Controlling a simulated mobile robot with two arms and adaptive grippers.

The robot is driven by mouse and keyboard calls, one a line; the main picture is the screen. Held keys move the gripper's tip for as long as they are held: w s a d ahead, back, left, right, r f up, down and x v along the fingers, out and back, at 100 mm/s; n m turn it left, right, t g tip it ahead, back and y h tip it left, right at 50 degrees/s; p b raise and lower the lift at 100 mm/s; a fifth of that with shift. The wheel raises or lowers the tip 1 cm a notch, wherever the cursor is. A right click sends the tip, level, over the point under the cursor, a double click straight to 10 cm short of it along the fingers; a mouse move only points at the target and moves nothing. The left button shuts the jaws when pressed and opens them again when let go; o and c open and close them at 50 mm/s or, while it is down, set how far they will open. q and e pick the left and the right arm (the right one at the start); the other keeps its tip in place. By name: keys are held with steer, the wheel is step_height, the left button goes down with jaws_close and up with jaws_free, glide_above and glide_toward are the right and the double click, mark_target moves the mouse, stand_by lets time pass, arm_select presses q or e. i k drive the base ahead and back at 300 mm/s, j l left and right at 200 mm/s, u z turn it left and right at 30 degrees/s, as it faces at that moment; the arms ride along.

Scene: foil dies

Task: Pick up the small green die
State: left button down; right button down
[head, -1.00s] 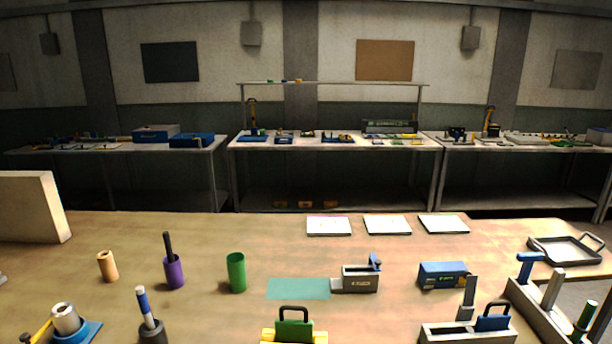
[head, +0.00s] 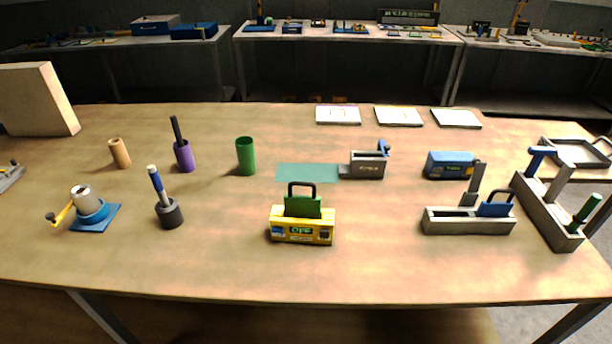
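A green block with a dark loop handle (head: 303,206) stands upright in the top of a yellow box (head: 303,236) whose front reads "OFF". A green-handled tool (head: 586,208) leans in the grey rack (head: 549,218) at the right. A green cylinder (head: 246,156) stands upright left of the middle. I cannot tell for sure which of these green things is the small green die. Neither of my grippers is in view.
A grey holder with a blue handled block (head: 494,209), a blue box (head: 450,165) and a small grey device (head: 367,165) are on the right half. A purple cup (head: 184,157) and dark cup (head: 169,214) stand left. The table's front middle is clear.

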mark_target(296, 205)
steer(key=j+z, duration=0.2)
steer(key=z, duration=0.15)
steer(key=k+j+z, duration=0.1)
steer(key=z, duration=0.25)
steer(key=k+j+z, duration=0.15)
steer(key=z, duration=0.2)
